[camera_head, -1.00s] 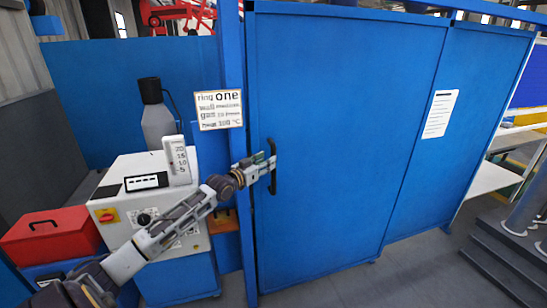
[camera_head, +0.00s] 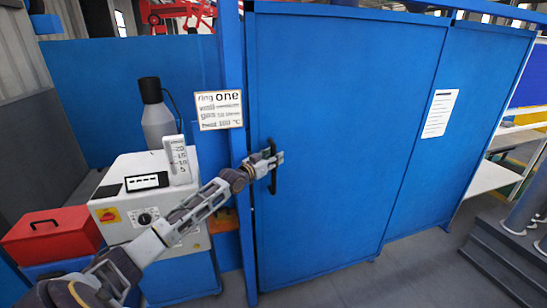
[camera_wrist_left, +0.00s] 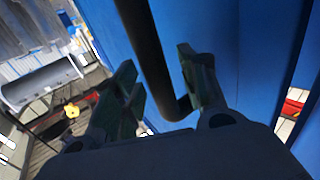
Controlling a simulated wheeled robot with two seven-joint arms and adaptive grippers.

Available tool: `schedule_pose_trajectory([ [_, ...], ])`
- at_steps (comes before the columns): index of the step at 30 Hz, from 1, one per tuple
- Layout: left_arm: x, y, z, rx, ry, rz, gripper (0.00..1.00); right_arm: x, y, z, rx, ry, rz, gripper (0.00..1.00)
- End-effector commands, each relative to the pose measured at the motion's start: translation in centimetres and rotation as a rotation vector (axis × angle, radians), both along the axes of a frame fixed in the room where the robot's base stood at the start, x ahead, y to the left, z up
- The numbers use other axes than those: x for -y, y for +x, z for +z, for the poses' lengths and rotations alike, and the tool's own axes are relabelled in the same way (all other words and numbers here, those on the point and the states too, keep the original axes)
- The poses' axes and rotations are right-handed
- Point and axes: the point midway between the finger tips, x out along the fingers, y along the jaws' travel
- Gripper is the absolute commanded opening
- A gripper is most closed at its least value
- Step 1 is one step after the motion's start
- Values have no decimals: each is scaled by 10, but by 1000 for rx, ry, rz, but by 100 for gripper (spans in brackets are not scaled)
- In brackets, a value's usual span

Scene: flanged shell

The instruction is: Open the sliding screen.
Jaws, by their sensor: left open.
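The blue sliding screen (camera_head: 340,130) stands across the middle of the head view. Its black upright handle (camera_head: 273,178) is near its left edge. My left gripper (camera_head: 275,160) is at the upper part of the handle. In the left wrist view the black handle bar (camera_wrist_left: 150,55) runs down between the two open fingers of my left gripper (camera_wrist_left: 160,92). A gap shows on at least one side, and I cannot tell whether either finger touches the bar. My right gripper is not in view.
A white machine (camera_head: 150,200) with a gauge and a grey bottle (camera_head: 158,125) stands left of the screen. A red toolbox (camera_head: 50,235) is at far left. A sign (camera_head: 219,110) hangs on the blue post. Grey steps (camera_head: 505,255) are at right.

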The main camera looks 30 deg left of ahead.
Motion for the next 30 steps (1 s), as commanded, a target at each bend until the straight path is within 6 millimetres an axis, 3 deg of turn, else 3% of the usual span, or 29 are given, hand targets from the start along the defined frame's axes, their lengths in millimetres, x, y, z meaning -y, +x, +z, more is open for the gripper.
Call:
schedule_pose_trajectory([
  [13,0,3,0,0,0,0,41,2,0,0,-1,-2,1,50],
  [23,0,2,0,0,0,0,0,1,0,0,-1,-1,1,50],
  [30,0,2,0,0,0,0,0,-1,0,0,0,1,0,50],
])
